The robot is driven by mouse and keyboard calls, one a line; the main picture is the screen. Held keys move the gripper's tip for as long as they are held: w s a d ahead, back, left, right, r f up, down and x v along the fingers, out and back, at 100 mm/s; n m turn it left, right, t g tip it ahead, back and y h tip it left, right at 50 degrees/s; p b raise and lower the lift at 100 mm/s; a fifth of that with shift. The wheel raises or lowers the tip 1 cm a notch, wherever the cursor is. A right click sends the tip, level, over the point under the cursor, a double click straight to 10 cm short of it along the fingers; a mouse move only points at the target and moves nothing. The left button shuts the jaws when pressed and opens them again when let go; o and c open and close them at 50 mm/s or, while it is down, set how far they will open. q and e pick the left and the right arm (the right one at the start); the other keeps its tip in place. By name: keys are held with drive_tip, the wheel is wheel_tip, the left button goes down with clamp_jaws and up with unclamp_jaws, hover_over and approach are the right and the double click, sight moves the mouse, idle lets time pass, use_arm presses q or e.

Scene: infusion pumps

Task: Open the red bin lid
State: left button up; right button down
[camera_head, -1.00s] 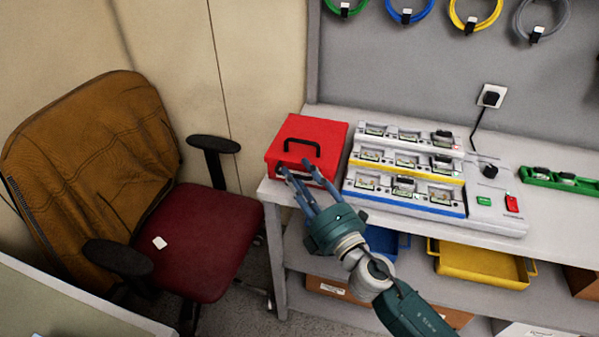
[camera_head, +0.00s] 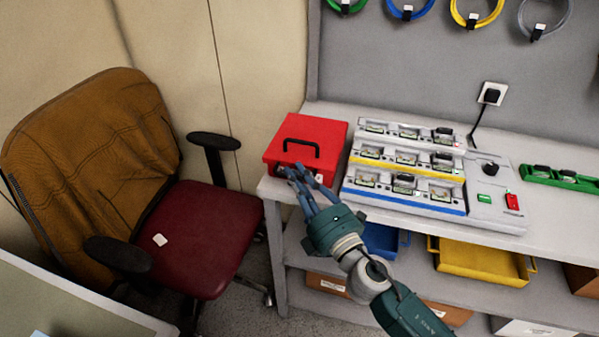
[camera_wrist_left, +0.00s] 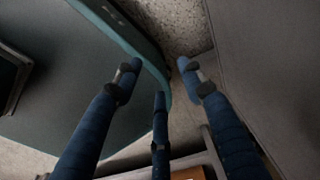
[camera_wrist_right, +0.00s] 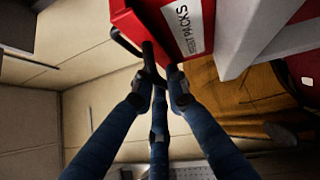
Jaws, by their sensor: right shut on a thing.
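My right gripper (camera_head: 303,175) is at the bin's front face, low at the front edge. In the right wrist view, my right gripper (camera_wrist_right: 158,82) has its fingertips closed together on a black bar (camera_wrist_right: 125,44) at the bin (camera_wrist_right: 150,20), beside its white label (camera_wrist_right: 187,25). The fingers hide part of the bar. My left gripper (camera_wrist_left: 160,80) shows only in the left wrist view, fingers spread, with nothing between them.
A pump rack (camera_head: 405,165) with white, yellow and blue rows stands close to the right of the bin. An office chair (camera_head: 190,235) with a brown jacket is at the left. A yellow tray (camera_head: 480,262) and a blue bin (camera_head: 385,240) sit on the shelf below.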

drive_tip(key=s+a+b, duration=0.1)
drive_tip(key=s+a, duration=0.3)
drive_tip(key=s, duration=1)
drive_tip(key=shift+a, duration=0.2)
drive_tip(key=c, duration=1.7)
unclamp_jaws()
drive_tip(key=v, duration=1.2)
